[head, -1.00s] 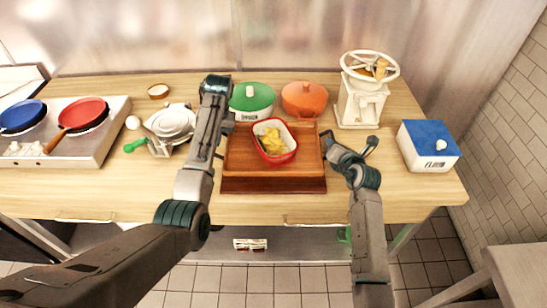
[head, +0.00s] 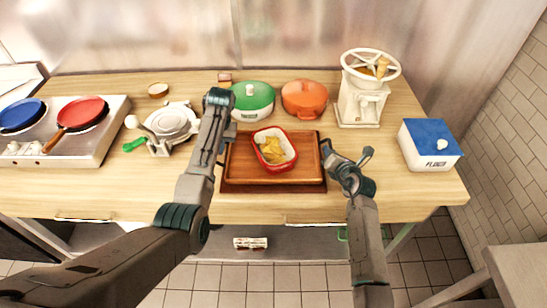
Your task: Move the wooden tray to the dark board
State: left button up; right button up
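The wooden tray (head: 305,174) is a reddish-brown rectangle in the middle of the counter, with a red dish (head: 290,164) of yellow pieces in it. The dark board (head: 272,188) lies under the tray; only its front strip and thin edges show. The tray looks level and lined up over it; I cannot tell if a small gap remains between them. My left gripper (head: 229,133) is at the tray's left side, partly hidden by its own arm. My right gripper (head: 326,148) is at the right rim. Both appear shut on the tray's sides.
A green pot (head: 252,103) and an orange pot (head: 304,101) stand close behind the tray. A white grinder (head: 361,104) and a blue-lidded box (head: 429,153) are to the right. A plate rack (head: 172,124) and stove (head: 88,143) are to the left. The counter front is clear.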

pick_arm(q)
jog(key=shift+o, duration=1.1)
jog(key=shift+s+r, duration=0.1)
pick_arm(e)
jog(key=shift+o, duration=1.2)
jog(key=shift+s+r, duration=0.1)
jog(key=shift+s, duration=0.15)
pick_arm(q)
jog(key=v, duration=0.7)
pick_arm(e)
jog(key=v, duration=1.1)
jog(key=shift+s+d+r, duration=0.1)
jog(key=shift+s+d, duration=0.05)
jog(key=shift+s, duration=0.15)
pick_arm(q)
jog(key=shift+r, duration=0.15)
